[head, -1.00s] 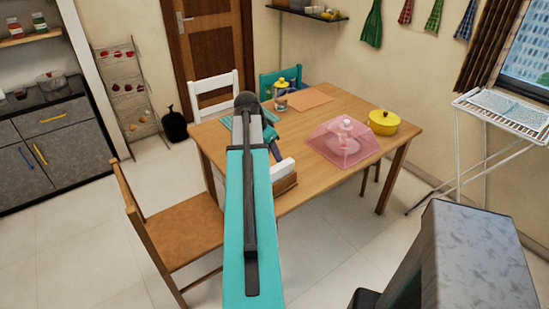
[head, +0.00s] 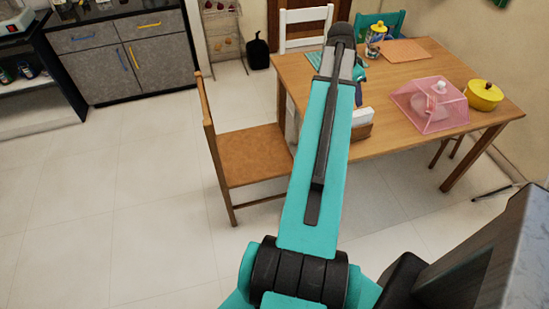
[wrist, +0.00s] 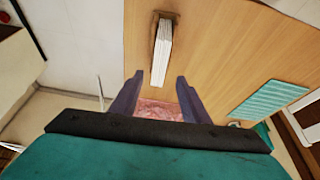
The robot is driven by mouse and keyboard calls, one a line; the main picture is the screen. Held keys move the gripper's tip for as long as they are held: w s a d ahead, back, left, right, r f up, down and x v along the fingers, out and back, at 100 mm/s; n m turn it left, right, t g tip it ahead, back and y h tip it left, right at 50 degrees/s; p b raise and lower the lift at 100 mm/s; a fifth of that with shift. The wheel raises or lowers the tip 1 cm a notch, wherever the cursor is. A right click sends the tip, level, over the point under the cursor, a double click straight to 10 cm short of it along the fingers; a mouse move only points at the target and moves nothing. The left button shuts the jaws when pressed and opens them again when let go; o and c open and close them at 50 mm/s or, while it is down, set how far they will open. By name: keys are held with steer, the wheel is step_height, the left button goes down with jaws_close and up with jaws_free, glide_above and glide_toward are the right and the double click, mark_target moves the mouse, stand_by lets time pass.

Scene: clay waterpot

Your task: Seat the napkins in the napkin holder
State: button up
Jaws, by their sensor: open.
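A white stack of napkins (head: 362,116) stands on the table in a brown wooden napkin holder (head: 360,132). The napkins show above the holder's side. My arm hides the left end of both. In the wrist view the napkins (wrist: 161,55) appear edge-on as a narrow white block, with the brown holder (wrist: 163,16) at their far end and left side. My gripper (wrist: 158,76) is open, its two purple fingers apart, near the napkins' lower end in that view. Nothing is gripped. In the head view my arm hides most of the gripper.
A pink food cover (head: 432,105) and a yellow pot (head: 484,95) stand right of the holder. A teal placemat (wrist: 272,99), an orange mat (head: 404,52) and a jar (head: 375,38) lie farther back. A wooden chair (head: 245,155) stands left of the table.

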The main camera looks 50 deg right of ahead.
steer(key=w+a+f+n+y, duration=0.1)
steer(key=w+a+f+n, duration=0.3)
steer(key=w+a+f, duration=0.55)
steer(key=w+a+f+n+y, duration=0.1)
steer(key=w+a+f+n, duration=0.5)
steer(key=a+f, duration=0.6)
steer(key=w+a+f+n+y, duration=0.1)
steer(key=a+f+n, duration=0.1)
steer(key=a+f, duration=0.55)
steer(key=w+a+f+n+y, duration=0.15)
steer(key=a+f, duration=0.35)
steer(key=a, duration=0.6)
steer(key=s+a+f+n+g, duration=0.1)
steer(key=s+a+f+n, duration=0.4)
steer(key=s+a, duration=0.3)
steer(key=s+a+f+n+g, duration=0.2)
steer(key=s+a+f+n, duration=0.3)
steer(key=a, duration=0.9)
steer(key=s+f, duration=0.2)
steer(key=s, duration=0.1)
steer(key=shift+s+a+f, duration=0.25)
steer(key=shift+s+a, duration=0.05)
steer(key=shift+a, duration=0.05)
steer(key=shift+f+h, duration=0.1)
steer(key=shift+h, duration=0.15)
steer(key=shift+f+g+b, duration=0.2)
steer(key=shift+g+b, duration=0.1)
